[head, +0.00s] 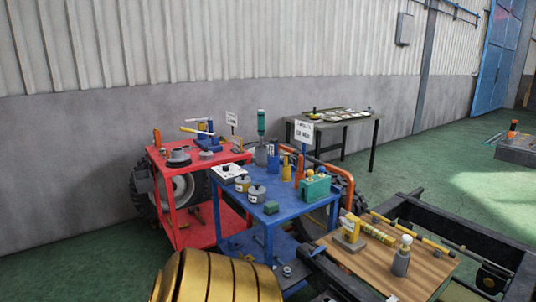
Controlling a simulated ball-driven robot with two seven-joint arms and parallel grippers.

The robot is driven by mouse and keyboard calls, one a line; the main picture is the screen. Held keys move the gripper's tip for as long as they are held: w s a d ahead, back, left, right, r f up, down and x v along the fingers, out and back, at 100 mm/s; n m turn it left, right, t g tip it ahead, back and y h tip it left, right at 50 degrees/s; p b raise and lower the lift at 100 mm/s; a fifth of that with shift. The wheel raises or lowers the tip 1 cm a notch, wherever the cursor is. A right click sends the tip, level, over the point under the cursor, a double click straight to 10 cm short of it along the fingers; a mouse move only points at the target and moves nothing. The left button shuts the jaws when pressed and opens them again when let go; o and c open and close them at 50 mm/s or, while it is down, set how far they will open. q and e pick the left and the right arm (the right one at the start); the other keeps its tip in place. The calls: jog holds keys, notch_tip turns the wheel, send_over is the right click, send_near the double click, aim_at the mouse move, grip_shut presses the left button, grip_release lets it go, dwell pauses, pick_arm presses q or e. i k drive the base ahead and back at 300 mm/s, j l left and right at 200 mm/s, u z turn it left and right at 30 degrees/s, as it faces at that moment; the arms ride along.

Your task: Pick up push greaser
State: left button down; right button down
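I cannot tell for certain which object is the push greaser. One tall tool with a green upper part and a grey lower part (261,124) stands upright at the back of the blue cart (290,222). A grey canister with a pale top (401,258) stands on the wooden board (388,284) at the lower right. Neither of my grippers is in view, and nothing is seen held.
A red cart (187,212) with tools stands left of the blue cart, before large wheels. A green box (316,188) and several cans crowd the blue top. A black frame (432,220) borders the board. A grey table (330,122) stands behind. Green floor (440,160) is open at right.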

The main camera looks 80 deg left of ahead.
aim_at(273, 142)
jog(key=u, duration=2.5)
jog(key=z, duration=0.4)
jog(key=j+z, duration=0.15)
jog(key=z, duration=0.2)
jog(key=i+j+z, duration=0.1)
jog(key=z, duration=0.3)
jog(key=j+z, duration=0.35)
jog(key=j, duration=0.2)
jog(key=j+z, duration=0.3)
jog(key=j, duration=0.3)
jog(key=k+j+z, duration=0.2)
jog(key=j+z, duration=0.15)
jog(key=j, duration=0.15)
